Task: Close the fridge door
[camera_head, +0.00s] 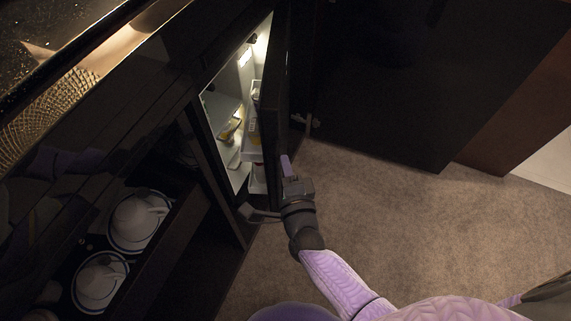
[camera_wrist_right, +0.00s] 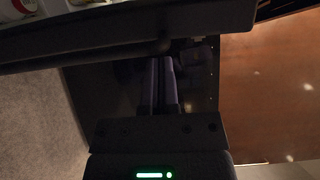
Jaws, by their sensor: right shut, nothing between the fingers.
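The fridge door (camera_head: 276,90) is dark and stands open, swung out from the lit fridge interior (camera_head: 226,125). Its inner shelves face left and hold a few items. My right gripper (camera_head: 286,165) is at the door's lower near edge, on its outer side; whether it touches the door I cannot tell. In the right wrist view, its two fingers (camera_wrist_right: 160,85) are together with nothing between them, and a dark edge that looks like the door crosses just beyond them. My left gripper is not in view.
A cabinet compartment left of the fridge holds white cups on saucers (camera_head: 100,280). Dark panels (camera_head: 400,80) stand behind the door at right. The carpeted floor (camera_head: 400,215) right of my arm is clear.

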